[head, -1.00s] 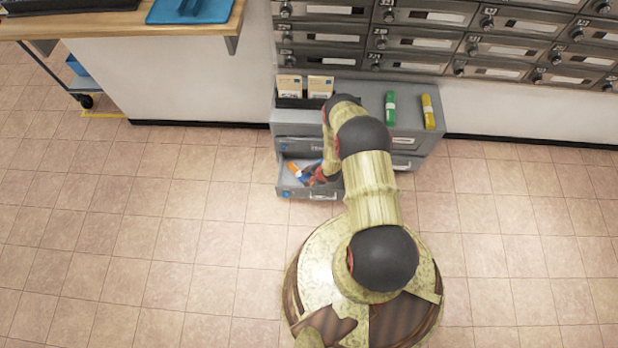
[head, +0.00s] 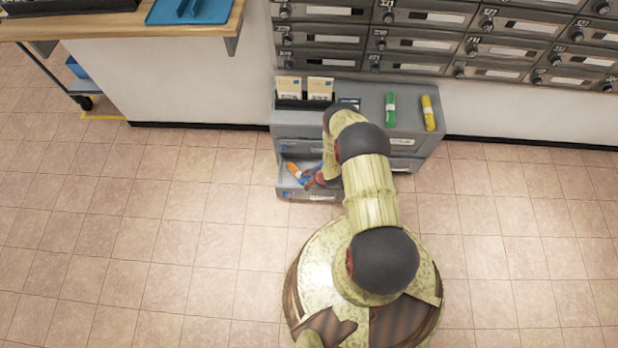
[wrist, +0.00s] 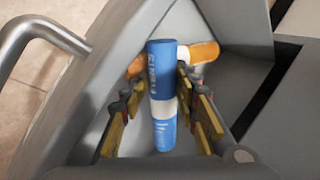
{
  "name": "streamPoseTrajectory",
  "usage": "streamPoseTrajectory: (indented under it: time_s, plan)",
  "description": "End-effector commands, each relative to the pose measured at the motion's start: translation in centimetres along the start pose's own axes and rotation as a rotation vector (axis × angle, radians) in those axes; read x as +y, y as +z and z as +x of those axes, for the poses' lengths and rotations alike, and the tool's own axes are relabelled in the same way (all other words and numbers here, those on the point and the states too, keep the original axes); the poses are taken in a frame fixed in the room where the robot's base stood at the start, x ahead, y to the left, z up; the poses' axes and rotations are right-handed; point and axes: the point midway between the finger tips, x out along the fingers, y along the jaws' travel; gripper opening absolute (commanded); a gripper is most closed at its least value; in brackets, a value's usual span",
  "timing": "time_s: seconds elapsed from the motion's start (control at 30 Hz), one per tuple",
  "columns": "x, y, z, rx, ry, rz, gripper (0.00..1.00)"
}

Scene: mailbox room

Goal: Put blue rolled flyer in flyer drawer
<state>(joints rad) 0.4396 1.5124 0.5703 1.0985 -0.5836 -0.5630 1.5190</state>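The blue rolled flyer (wrist: 163,75), with a white band, lies inside the open lower-left flyer drawer (head: 312,196) of the grey cabinet. In the wrist view it lies between the two fingers of my gripper (wrist: 162,82). The fingers stand apart, with a visible gap on the flyer's left side; I cannot tell whether the right finger touches it. In the head view my gripper (head: 312,178) is low in the drawer, partly hidden by my arm. An orange rolled flyer (wrist: 203,52) lies crosswise behind the blue one in the same drawer.
Green (head: 390,108) and yellow (head: 428,112) rolls lie on the cabinet top (head: 365,97), right of a dark holder with envelopes (head: 304,87). The drawer handle (wrist: 40,30) juts out at upper left in the wrist view. Open floor lies left of the cabinet.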

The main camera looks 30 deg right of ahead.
Motion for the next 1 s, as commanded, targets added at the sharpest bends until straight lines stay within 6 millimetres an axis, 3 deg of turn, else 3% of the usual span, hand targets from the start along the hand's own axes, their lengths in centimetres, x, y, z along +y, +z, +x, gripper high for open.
streamPoseTrajectory:
  time_s: [0.03, 0.73, 0.83, 1.0]
  plan:
    - [1.1, 0.8, 0.1, -0.010, 0.015, 0.001, 0.30]
    - [0.4, 0.5, -0.3, -0.006, 0.008, 0.000, 0.32]
    - [-0.2, 0.4, -1.1, -0.005, 0.007, 0.000, 0.32]
    - [-0.4, 0.3, -5.1, -0.005, 0.007, 0.002, 0.32]
